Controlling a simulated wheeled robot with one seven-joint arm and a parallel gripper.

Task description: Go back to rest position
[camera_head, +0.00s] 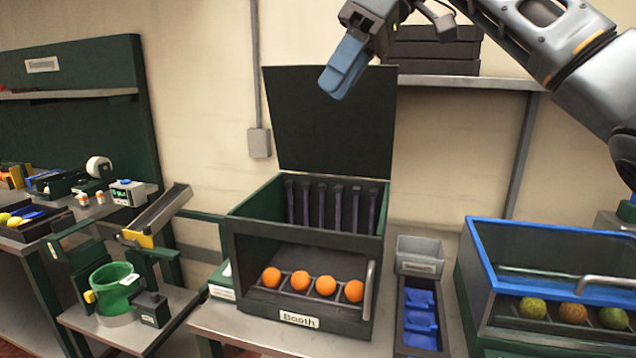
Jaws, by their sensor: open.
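My gripper (340,82) hangs high at the top centre, in front of the raised dark lid of the booth. Its blue fingers overlap in this view, and no object shows between them. My arm reaches in from the upper right. The booth (301,319) is a dark green box with its lid (327,120) standing open. Several oranges (300,280) sit in a row inside, behind its front opening. My gripper is well above the oranges and apart from them.
A blue-rimmed box (480,262) at the right holds green and orange fruit. A narrow tray with blue pieces (421,320) stands between the boxes. A green bucket (115,290) and a chute (160,208) are at the left. A shelf with black trays (432,50) is behind my gripper.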

